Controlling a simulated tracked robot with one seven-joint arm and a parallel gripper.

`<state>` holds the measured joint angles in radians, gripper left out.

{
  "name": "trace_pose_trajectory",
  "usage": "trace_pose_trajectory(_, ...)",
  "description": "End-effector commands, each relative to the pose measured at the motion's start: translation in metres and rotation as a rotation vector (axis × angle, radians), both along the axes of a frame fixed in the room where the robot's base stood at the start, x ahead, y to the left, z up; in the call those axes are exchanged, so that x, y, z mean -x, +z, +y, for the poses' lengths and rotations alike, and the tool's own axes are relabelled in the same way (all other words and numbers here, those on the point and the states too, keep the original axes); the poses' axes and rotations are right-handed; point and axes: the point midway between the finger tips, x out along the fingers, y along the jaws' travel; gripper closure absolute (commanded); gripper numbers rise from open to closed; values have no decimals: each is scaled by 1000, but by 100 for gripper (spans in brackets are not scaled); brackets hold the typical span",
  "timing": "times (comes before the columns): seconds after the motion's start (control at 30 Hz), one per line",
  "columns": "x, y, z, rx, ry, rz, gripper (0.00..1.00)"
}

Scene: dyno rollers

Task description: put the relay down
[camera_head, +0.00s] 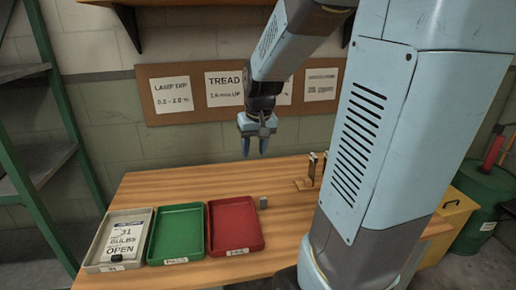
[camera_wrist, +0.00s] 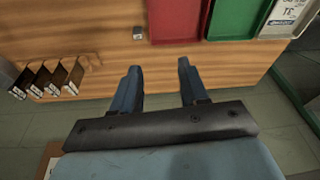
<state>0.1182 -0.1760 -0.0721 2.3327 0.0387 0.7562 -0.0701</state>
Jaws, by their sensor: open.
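A small grey block that looks like the relay (camera_head: 263,202) stands on the wooden table just right of the red tray (camera_head: 262,238). In the wrist view the block (camera_wrist: 139,33) is also apart from the red tray (camera_wrist: 178,42). My gripper (camera_head: 255,151) is open and empty, raised above the back of the table. In the wrist view its two fingers (camera_wrist: 159,70) are spread with nothing between them, and the block lies beyond them.
A green tray (camera_head: 151,258) and a grey tray (camera_head: 92,262) stand left of the red one. The grey tray holds a paper sign and a small black item (camera_head: 116,257). Several dark upright pieces (camera_wrist: 40,78) stand on the table's other side. Bare table lies between.

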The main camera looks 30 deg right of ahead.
Motion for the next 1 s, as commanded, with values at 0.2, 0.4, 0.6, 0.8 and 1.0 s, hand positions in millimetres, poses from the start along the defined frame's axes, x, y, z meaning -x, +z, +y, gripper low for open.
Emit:
trace_pose_trajectory(0.2,45,40,22,11,45,-82,56)
trace_pose_trajectory(0.4,87,65,39,24,83,-154,56)
trace_pose_trajectory(0.6,128,81,51,38,117,-217,56)
trace_pose_trajectory(0.8,152,86,69,46,135,-252,56)
trace_pose_trajectory(1.0,157,87,70,48,138,-259,56)
